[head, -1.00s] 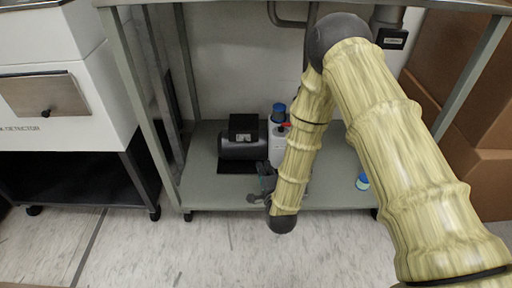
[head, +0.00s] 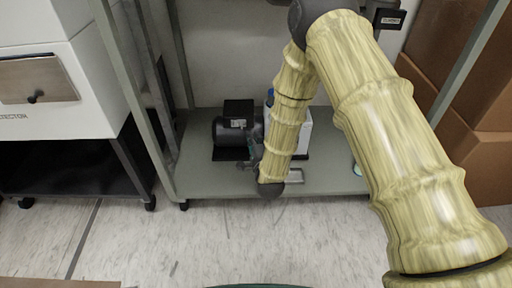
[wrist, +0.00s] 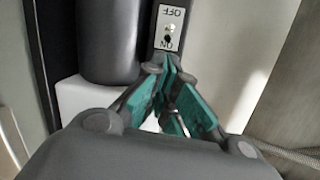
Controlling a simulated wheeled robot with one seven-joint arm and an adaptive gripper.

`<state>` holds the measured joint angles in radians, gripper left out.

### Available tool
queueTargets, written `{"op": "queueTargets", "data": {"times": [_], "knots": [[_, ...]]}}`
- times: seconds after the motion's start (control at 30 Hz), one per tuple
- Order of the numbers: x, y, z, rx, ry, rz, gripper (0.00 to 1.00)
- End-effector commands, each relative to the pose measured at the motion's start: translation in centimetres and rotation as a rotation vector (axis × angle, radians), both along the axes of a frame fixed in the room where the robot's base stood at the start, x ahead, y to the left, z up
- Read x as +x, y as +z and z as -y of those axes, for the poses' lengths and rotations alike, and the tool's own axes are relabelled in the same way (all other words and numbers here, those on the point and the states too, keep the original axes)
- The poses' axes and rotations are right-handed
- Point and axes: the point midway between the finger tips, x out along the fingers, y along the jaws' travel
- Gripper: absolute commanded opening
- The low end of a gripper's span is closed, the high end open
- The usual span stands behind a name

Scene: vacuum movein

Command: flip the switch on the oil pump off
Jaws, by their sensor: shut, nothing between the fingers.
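The oil pump (head: 231,132) is a dark cylinder with a boxy top, standing on the grey lower shelf. Its light switch plate (head: 238,124) faces forward. In the wrist view the switch plate (wrist: 169,27) appears upside down, with OFF at the top and ON at the bottom. A small switch (wrist: 168,34) sits between the labels; which way it leans is hard to tell. My gripper (wrist: 167,64) has teal finger pads and is shut and empty. Its tips are just below the ON label; contact is unclear. In the head view my gripper (head: 256,156) is at the pump's right front, partly hidden by my arm.
A white container (head: 301,137) stands right of the pump, partly behind my arm. Shelf legs (head: 137,100) frame the space. A white cabinet (head: 60,90) is at left and brown boxes (head: 475,160) at right. The shelf's front right is mostly clear.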

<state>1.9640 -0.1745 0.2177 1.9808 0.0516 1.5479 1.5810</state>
Motion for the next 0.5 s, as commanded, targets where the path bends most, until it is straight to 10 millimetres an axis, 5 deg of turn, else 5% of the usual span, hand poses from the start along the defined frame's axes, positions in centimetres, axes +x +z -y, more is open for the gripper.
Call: {"op": "queueTargets", "data": {"times": [0.2,0.5], "knots": [[2.8,-0.4,-0.6,-0.002,0.001,0.001,0.0],[4.0,-0.2,-0.8,-0.001,0.0,-0.001,0.0]]}}
